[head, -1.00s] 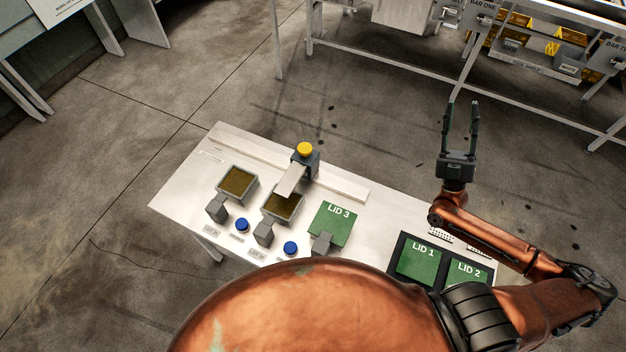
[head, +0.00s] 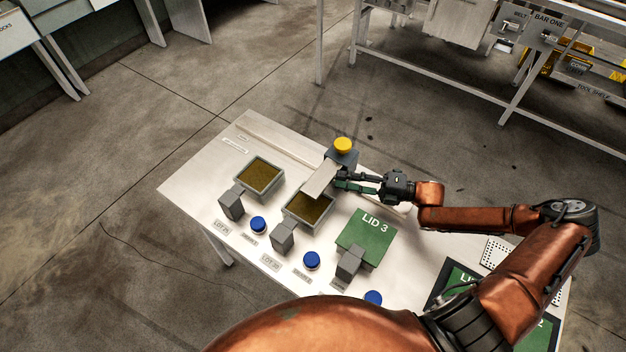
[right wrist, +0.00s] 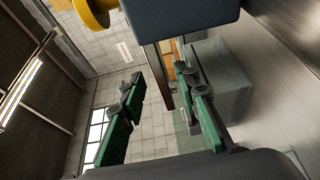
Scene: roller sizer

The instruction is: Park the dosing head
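The dosing head (head: 341,160) is a grey block with a yellow knob (head: 343,145) on top and a pale flat arm (head: 321,179) reaching over the middle tray (head: 309,208) of brown material. In the right wrist view its block (right wrist: 185,15) fills the top, with part of the yellow knob (right wrist: 92,12) beside it. My right gripper (head: 342,181) is level and points left, its fingertips close beside the head. Its green-padded fingers (right wrist: 160,80) are apart, with a thin plate edge between them in the right wrist view. Contact cannot be told. My left gripper is out of view.
Another filled tray (head: 260,176) stands left on the bench (head: 190,185). Grey posts and blue buttons (head: 258,224) line the front. The green LID 3 (head: 367,236) lies right of the middle tray. A raised rail (head: 275,134) runs along the back edge.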

